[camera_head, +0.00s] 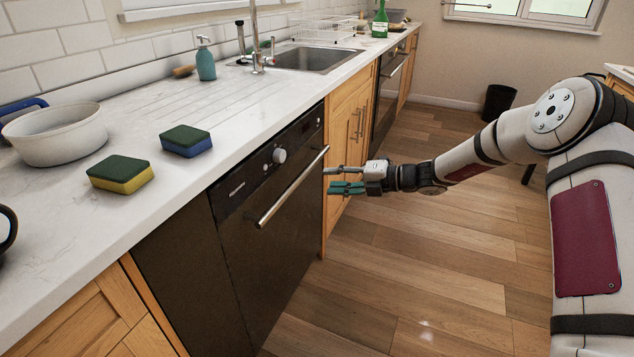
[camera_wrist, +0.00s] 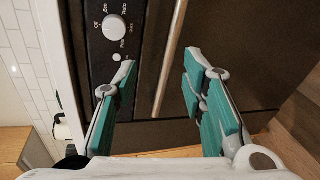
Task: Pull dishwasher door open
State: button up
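The dishwasher door (camera_head: 262,240) is a dark panel under the counter and looks closed. Its silver bar handle (camera_head: 293,188) runs along the upper front, below the control strip with a knob (camera_head: 279,155). My gripper (camera_head: 331,179) is at the far end of the handle, just in front of the door, its fingers pointing at it. In the wrist view my gripper (camera_wrist: 160,72) is open, with teal pads apart on either side. The handle (camera_wrist: 168,60) shows in the gap between the fingers, beyond them, without visible contact. The knob (camera_wrist: 114,27) is at upper left there.
The white counter (camera_head: 110,215) holds two sponges (camera_head: 120,174) (camera_head: 186,141), a white bowl (camera_head: 57,135), a teal soap bottle (camera_head: 205,62) and a sink (camera_head: 318,58). Wooden cupboards (camera_head: 346,125) flank the dishwasher. The wooden floor (camera_head: 400,265) in front is clear.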

aim_at(302, 179)
jog(key=w+d+f+m+t, duration=0.1)
jog(key=w+d+f+m, duration=0.1)
jog(key=w+f+m, duration=0.1)
jog(key=b+x, duration=0.1)
jog(key=x, duration=0.3)
jog(key=b+x, duration=0.2)
jog(key=x, duration=0.3)
jog(key=b+x, duration=0.1)
jog(key=x, duration=0.3)
jog(key=shift+w+a+r, duration=0.2)
jog(key=shift+w+a, duration=0.05)
jog(key=shift+a, duration=0.1)
jog(key=shift+c, duration=0.3)
grip_shut()
